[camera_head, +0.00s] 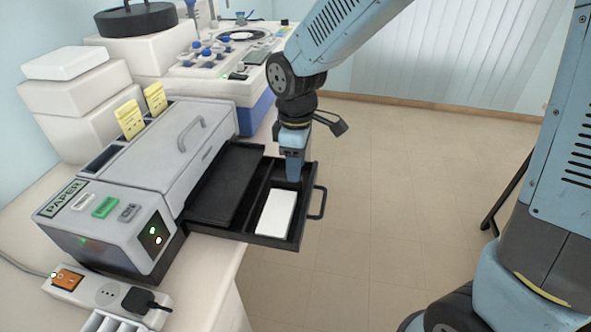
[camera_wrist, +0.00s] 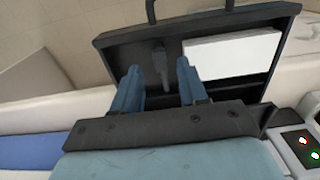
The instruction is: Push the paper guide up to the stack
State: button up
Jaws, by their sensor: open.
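The open drawer tray (camera_head: 304,208) sticks out from the paper machine. A white paper stack (camera_head: 275,213) lies flat in it, towards the near side; the stack also shows in the wrist view (camera_wrist: 232,52). In the wrist view, a small dark grey paper guide (camera_wrist: 160,62) stands in the tray to the left of the stack, with a gap between them. My gripper (camera_head: 293,178) points down at the far part of the tray. In the wrist view its two blue fingers (camera_wrist: 158,75) are apart, with the guide showing between them. Whether they touch it I cannot tell. My gripper hides the guide in the head view.
The grey paper machine (camera_head: 178,150) with a lid handle and lit lamps stands left of the tray. The tray's handle (camera_head: 317,203) juts out on the right, over open floor. A power strip (camera_head: 108,296) lies nearer. A staining device (camera_head: 225,60) stands behind.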

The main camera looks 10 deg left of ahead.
notch_tip(320, 180, up, 11)
jog(key=shift+r, duration=0.2)
jog(key=shift+c, duration=0.4)
jog(key=shift+w+d+f, duration=0.1)
jog(key=shift+f, duration=0.05)
jog(key=shift+c, duration=0.8)
jog(key=w+d+f+g, duration=0.1)
jog(key=w+d+f+g+y, duration=0.2)
jog(key=w+f, duration=0.1)
jog(key=shift+f+n+g, duration=0.1)
jog(key=shift+n+g, duration=0.2)
grip_shut()
jog(key=w+d+f+g+y, duration=0.2)
jog(key=w+y, duration=0.1)
jog(key=w, duration=0.1)
jog(key=shift+n, duration=0.3)
jog(key=x, duration=1)
jog(key=shift+s+d+r, duration=0.1)
jog(key=shift+s, duration=0.1)
